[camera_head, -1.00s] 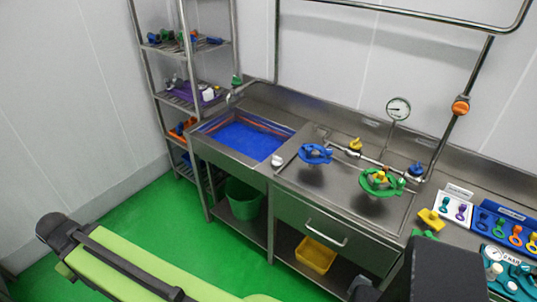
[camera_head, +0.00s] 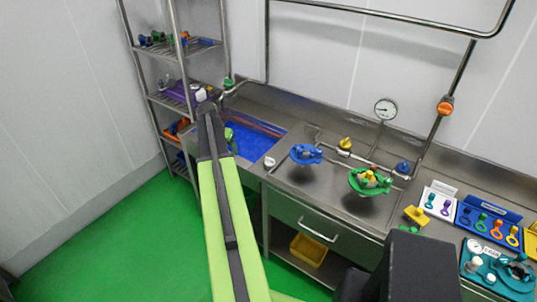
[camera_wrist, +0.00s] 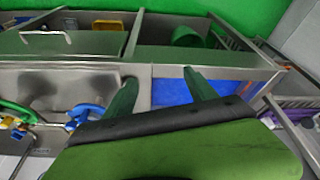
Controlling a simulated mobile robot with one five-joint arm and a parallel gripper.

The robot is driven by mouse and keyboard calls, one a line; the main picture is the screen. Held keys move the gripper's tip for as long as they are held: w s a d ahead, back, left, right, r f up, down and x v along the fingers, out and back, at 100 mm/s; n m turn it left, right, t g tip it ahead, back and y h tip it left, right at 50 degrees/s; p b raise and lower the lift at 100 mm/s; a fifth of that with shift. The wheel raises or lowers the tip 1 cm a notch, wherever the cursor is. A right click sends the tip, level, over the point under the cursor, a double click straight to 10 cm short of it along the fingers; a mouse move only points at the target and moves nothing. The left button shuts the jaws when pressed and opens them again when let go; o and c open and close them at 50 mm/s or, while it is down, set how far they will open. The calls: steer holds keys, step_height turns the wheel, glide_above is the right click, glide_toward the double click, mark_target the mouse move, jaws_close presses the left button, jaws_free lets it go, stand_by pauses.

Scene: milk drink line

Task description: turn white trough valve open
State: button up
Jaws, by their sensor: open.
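The white trough valve (camera_head: 269,162) is a small white knob at the front right corner of the steel trough, beside the worktop. The trough has a blue floor (camera_head: 256,142). My gripper (camera_head: 230,138) is over the left part of the trough, left of the white valve and apart from it. My arm hides the trough's left end. In the wrist view my two green fingers (camera_wrist: 159,76) are spread with nothing between them, and the trough's blue floor (camera_wrist: 172,91) shows behind. I cannot make out the white valve in the wrist view.
A blue valve wheel (camera_head: 306,154) and a green round piece (camera_head: 370,182) are on the worktop right of the trough. A wire shelf (camera_head: 172,98) stands at the left. Pipes and a gauge (camera_head: 386,108) are at the back wall. Green floor lies open at front left.

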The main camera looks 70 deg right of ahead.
steer(key=s+d+r+m+g, duration=0.1)
steer(key=s+d+r+m, duration=0.15)
steer(key=s+d, duration=0.8)
steer(key=b, duration=1.5)
glide_toward(269, 158)
steer(key=shift+m, duration=0.45)
steer(key=x, duration=0.8)
steer(key=shift+a, duration=0.1)
steer(key=shift+d+f+b, duration=0.3)
steer(key=shift+f+b, duration=0.05)
steer(key=shift+f, duration=0.15)
steer(key=shift+r, duration=0.1)
steer(key=shift+h, duration=0.3)
steer(key=shift+c, duration=0.5)
